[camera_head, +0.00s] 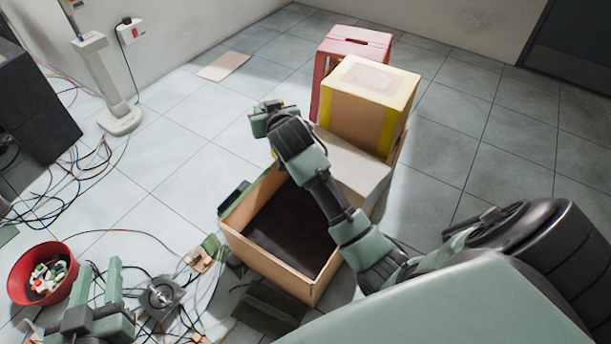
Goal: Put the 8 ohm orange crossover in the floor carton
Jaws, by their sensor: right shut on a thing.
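An open brown carton (267,264) stands on the floor in the middle, its inside dark. My right arm reaches across it from the right. The right gripper (263,117) is above and beyond the carton's far-left side, shut on a small dark thing that I cannot identify from this angle. A small board with tan-orange parts (201,260) lies on the floor left of the carton; its 8 ohm marking cannot be read. My left gripper (96,282) is at the lower left, its two fingers apart, with nothing seen between them.
A yellow-edged box (366,103) stands behind the carton, near a red stool (352,46). A red bowl (24,271) of small parts sits at the left. A round metal part (161,295) and loose cables lie nearby. Floor at the right is clear.

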